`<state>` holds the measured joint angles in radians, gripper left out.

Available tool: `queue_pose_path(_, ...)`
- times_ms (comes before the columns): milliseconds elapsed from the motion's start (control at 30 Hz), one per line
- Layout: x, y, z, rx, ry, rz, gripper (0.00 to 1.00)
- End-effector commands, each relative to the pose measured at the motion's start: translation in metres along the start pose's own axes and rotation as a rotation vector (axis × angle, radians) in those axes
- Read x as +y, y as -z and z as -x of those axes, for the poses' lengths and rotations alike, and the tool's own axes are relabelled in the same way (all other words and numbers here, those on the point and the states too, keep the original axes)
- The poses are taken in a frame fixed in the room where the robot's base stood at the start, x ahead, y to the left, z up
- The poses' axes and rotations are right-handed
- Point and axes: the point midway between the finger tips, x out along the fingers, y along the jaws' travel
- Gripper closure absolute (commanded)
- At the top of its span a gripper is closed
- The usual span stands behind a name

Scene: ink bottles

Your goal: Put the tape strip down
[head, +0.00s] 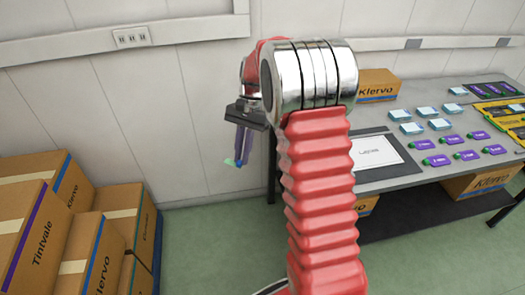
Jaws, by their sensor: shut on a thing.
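My gripper (243,138) is at the left of my red arm, pointing down in front of the white wall. The rest of the strip is hard to make out against the fingers. The strip is in the air, apart from the table.
Pale blue-topped blocks (411,128), a white sheet with a dark border (367,155), a Klervo box (378,85) and yellow trays (490,115) are on the table. Cartons (45,225) are stacked at the left. Green floor (205,250) is clear between cartons and arm.

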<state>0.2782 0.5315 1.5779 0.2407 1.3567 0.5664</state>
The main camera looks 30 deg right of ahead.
Motion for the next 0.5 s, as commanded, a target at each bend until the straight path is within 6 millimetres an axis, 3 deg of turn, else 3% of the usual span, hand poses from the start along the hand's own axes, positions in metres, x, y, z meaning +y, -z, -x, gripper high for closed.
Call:
queue_pose_path(300,-0.056,-0.03,-0.03,0.0,-0.256,0.616,0.97)
queue_pose_path(500,-0.072,-0.041,-0.041,0.0,-0.346,0.834,0.97)
